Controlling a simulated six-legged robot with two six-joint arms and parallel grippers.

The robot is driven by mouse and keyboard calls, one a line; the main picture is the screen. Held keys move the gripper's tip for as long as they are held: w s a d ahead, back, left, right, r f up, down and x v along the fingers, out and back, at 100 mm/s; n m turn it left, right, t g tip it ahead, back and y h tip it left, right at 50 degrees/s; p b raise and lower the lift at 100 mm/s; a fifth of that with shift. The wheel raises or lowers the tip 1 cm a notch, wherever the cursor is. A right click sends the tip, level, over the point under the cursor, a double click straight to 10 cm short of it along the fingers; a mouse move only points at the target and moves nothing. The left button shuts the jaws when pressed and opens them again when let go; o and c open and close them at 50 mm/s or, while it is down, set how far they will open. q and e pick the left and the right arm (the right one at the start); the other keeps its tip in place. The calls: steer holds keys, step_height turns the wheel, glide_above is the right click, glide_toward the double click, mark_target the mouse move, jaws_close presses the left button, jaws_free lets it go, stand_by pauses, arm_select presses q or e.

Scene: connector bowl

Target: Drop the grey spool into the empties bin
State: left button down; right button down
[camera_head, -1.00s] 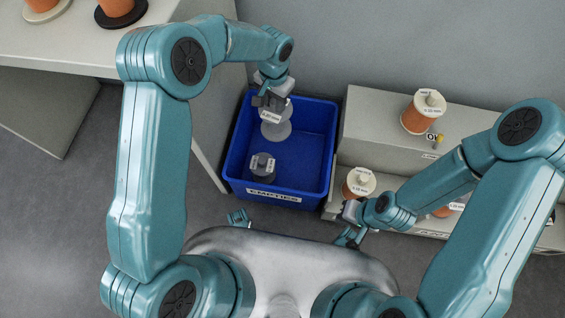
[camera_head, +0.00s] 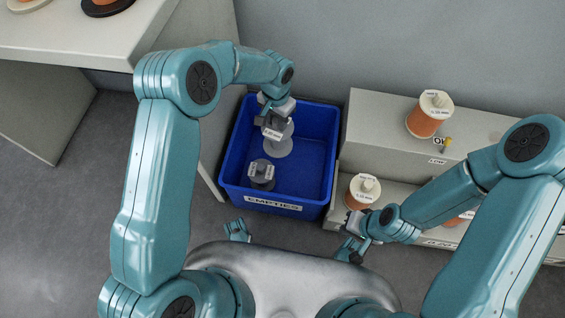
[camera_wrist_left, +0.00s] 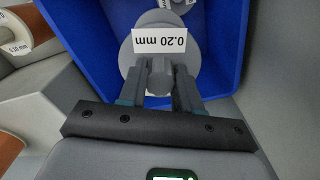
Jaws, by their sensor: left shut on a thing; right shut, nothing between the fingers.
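The grey spool (camera_head: 281,146) carries a white label; in the left wrist view its flange (camera_wrist_left: 128,58) and the label reading "0.20 mm" are clear. My left gripper (camera_head: 272,112) is shut on the spool's top knob (camera_wrist_left: 160,78) and holds it within the outline of the blue empties bin (camera_head: 333,150). I cannot tell whether the spool's lower flange touches the bin floor. A darker grey spool (camera_head: 261,172) stands in the bin's near left part. My right gripper (camera_head: 350,226) is shut and empty, to the right of the bin by the low step.
A stepped grey shelf (camera_head: 375,110) stands right of the bin, with an orange spool (camera_head: 424,124) on top and another (camera_head: 353,198) on the lower step. A yellow-topped item (camera_head: 446,141) is near a "LOW" label. A table (camera_head: 75,50) is at upper left. The bin's right half is clear.

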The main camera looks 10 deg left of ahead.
arm_select(q)
steer(key=c, duration=0.7)
jaws_free()
step_height(320, 180, up, 16)
steer(key=p, duration=0.6)
steer(key=shift+r, duration=0.2)
arm_select(e)
steer(key=shift+n+g, duration=0.3)
steer(key=shift+s+a+r, duration=0.2)
steer(key=shift+r, duration=0.7)
steer(key=shift+s+a+r, duration=0.2)
steer(key=shift+r, duration=0.7)
steer(key=shift+s+a+r, duration=0.2)
steer(key=shift+r, duration=0.7)
